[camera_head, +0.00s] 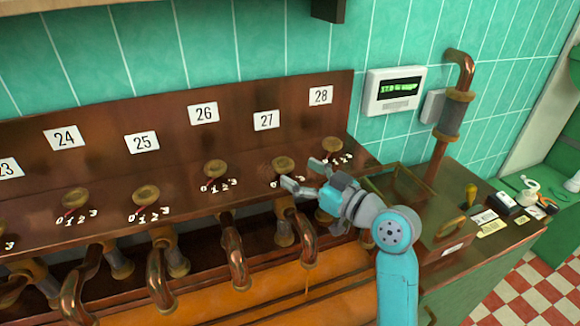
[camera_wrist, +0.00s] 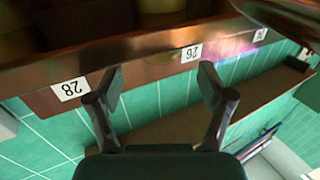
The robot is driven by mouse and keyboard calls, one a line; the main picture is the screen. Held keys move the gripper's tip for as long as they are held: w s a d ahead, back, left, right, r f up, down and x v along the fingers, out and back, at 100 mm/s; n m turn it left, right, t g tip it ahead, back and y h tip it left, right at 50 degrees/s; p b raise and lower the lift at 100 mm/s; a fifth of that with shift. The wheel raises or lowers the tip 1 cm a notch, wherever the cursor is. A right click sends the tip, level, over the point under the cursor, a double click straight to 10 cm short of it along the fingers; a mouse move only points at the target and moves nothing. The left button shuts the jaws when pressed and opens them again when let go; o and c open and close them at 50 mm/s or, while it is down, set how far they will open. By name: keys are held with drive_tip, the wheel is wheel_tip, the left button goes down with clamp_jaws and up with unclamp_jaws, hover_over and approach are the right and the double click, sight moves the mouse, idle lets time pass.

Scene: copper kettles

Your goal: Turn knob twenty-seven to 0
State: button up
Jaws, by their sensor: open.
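Knob twenty-seven (camera_head: 282,165) is a round brass knob on the copper panel, below and to the right of the white label 27 (camera_head: 266,120). My gripper (camera_head: 303,174) is open, its two fingers spread just to the right of and below this knob; nothing shows between them. The fingers hide most of the knob's 0–3 scale, and I cannot make out its setting. In the wrist view my gripper (camera_wrist: 160,82) is also open and empty.
Knob 26 (camera_head: 215,168) stands to the left and knob 28 (camera_head: 331,144) close to the right of my gripper. Curved copper pipes (camera_head: 235,255) stick out below the panel. A wall display (camera_head: 394,91) and a vertical copper pipe (camera_head: 450,120) are to the right.

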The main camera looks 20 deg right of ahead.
sight(283, 170)
drive_tip(key=v, duration=0.7)
drive_tip(key=shift+s+f, duration=0.1)
drive_tip(key=w+a+f+m+h, duration=0.1)
drive_tip(key=h, duration=0.1)
drive_tip(key=w+a+f+m+h, duration=0.1)
drive_tip(key=a+f+m+h, duration=0.2)
drive_tip(key=a+m+h, duration=0.1)
drive_tip(key=h, duration=0.1)
drive_tip(key=shift+w+f, duration=0.25)
drive_tip(key=shift+w, duration=0.15)
drive_tip(key=a+h, duration=0.1)
drive_tip(key=r+m+h, duration=0.1)
drive_tip(key=h, duration=0.1)
drive_tip(key=shift+s+a+m, duration=0.15)
drive_tip(key=shift+a+m, duration=0.15)
drive_tip(key=shift+a, duration=0.1)
wheel_tip(283, 170, up, 4)
drive_tip(key=a+m+h, duration=0.2)
drive_tip(key=a+h, duration=0.1)
drive_tip(key=h, duration=0.1)
drive_tip(key=shift+m+t, duration=0.3)
drive_tip(key=shift+t, duration=0.1)
drive_tip(key=x, duration=1)
drive_tip(key=shift+d+f, duration=0.2)
drive_tip(key=shift+d, duration=0.1)
